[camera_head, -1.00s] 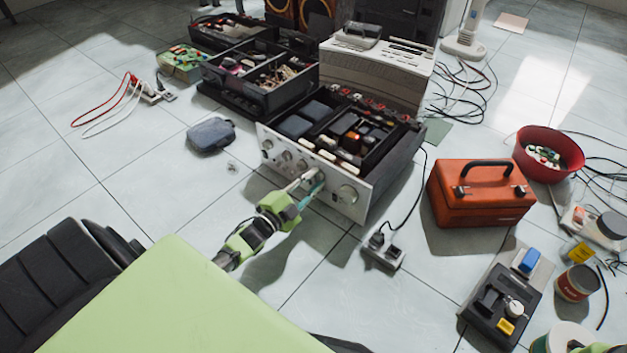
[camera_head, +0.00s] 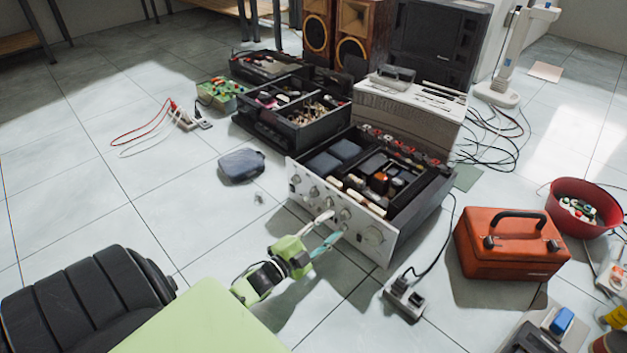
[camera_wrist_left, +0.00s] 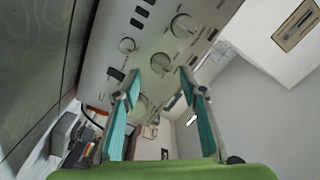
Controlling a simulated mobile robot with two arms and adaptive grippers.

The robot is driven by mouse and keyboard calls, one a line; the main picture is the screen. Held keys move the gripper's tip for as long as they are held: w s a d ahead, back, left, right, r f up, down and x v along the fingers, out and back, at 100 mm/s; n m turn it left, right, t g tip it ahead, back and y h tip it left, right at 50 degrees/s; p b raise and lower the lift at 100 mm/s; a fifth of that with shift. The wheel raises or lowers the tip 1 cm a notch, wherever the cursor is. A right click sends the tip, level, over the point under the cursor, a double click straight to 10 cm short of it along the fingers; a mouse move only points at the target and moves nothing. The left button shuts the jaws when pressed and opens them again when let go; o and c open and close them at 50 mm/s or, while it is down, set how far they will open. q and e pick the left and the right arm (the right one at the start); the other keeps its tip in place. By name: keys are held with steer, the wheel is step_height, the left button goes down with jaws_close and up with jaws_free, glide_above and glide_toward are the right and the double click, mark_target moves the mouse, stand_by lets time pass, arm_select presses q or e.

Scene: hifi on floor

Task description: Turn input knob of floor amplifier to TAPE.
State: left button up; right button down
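The floor amplifier (camera_head: 352,236) is a silver-fronted unit with its top open, standing on the tiles in the head view. Several round knobs line its front panel; the largest knob (camera_head: 373,236) is at the right end. My left gripper (camera_head: 337,224) is open in front of the panel, its two teal-lined fingers apart. In the left wrist view the panel fills the upper part, and a small silver knob (camera_wrist_left: 161,63) shows between and just beyond the fingertips (camera_wrist_left: 158,84). I see no contact with it. The panel labels are too small to read. My right gripper is not in view.
An orange toolbox (camera_head: 510,246) and a red bowl (camera_head: 584,208) stand farther right. A grey pouch (camera_head: 241,166) lies left. Other hifi units (camera_head: 290,105) stand behind. Floor in front is partly clear.

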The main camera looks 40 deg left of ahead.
arm_select(q)
steer(key=s, duration=0.7)
steer(key=shift+s+a, duration=0.3)
steer(key=shift+s, duration=0.1)
